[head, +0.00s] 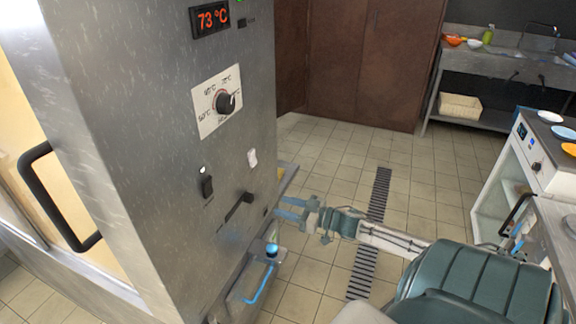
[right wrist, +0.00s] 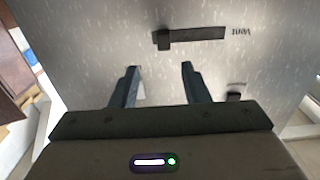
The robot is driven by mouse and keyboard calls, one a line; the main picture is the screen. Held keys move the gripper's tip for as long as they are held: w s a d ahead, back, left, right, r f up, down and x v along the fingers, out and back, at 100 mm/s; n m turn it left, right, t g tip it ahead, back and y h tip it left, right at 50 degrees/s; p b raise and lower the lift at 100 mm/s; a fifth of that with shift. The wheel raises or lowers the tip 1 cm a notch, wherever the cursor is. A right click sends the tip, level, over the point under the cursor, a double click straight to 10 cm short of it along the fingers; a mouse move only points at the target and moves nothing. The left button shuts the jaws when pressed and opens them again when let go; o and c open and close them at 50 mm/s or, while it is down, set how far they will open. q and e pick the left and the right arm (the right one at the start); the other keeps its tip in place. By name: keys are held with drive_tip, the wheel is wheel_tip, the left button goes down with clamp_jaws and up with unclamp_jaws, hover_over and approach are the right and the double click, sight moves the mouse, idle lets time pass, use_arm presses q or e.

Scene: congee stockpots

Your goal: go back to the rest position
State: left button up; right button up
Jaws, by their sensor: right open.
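My right gripper (head: 287,208) is in the head view, at the right edge of the steel cabinet (head: 140,110). In the right wrist view its two fingers (right wrist: 160,72) are apart with nothing between them. They point at the cabinet's steel front panel (right wrist: 110,35). A black slide lever (head: 238,207) on that panel also shows just beyond the fingertips in the right wrist view (right wrist: 190,37). I cannot tell whether the fingers touch the panel. My left gripper is not in view.
The cabinet carries a display (head: 211,18) reading 73 °C, a black dial (head: 225,102) and a black door handle (head: 52,200). A white counter unit (head: 505,190) with plates stands right. Tiled floor (head: 335,160) between is open.

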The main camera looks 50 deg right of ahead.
drive_tip(key=shift+s+f, duration=0.1)
idle(0.6)
drive_tip(key=s+d+f+m+g+h, duration=0.1)
drive_tip(key=s+f+m+g+h, duration=0.2)
drive_tip(key=f, duration=0.8)
drive_tip(key=s+d+f+g+h, duration=0.1)
drive_tip(key=s+d+f+h, duration=0.15)
drive_tip(key=s+f, duration=0.6)
drive_tip(key=s+d+f+m+g+h, duration=0.1)
drive_tip(key=s+f+m+g+h, duration=0.15)
drive_tip(key=f, duration=1.05)
drive_tip(key=s+a+f+g+h, duration=0.1)
drive_tip(key=s+a+f+g, duration=0.1)
drive_tip(key=s+a+f, duration=0.35)
drive_tip(key=s+a+f+g, duration=0.1)
drive_tip(key=s+a+f, duration=0.1)
drive_tip(key=s+f, duration=0.5)
drive_tip(key=s+a+f+g, duration=0.3)
drive_tip(key=s+a+f, duration=0.2)
drive_tip(key=s+a, duration=0.2)
drive_tip(key=s+a+f+n+g+y, duration=0.1)
drive_tip(key=s+a+f+g, duration=0.2)
drive_tip(key=s+a+f, duration=0.2)
drive_tip(key=s+a, duration=0.3)
drive_tip(key=s, duration=0.2)
drive_tip(key=shift+s+f, duration=0.15)
drive_tip(key=shift+f, duration=0.05)
drive_tip(key=shift+n, duration=0.25)
drive_tip(key=shift+c, duration=0.2)
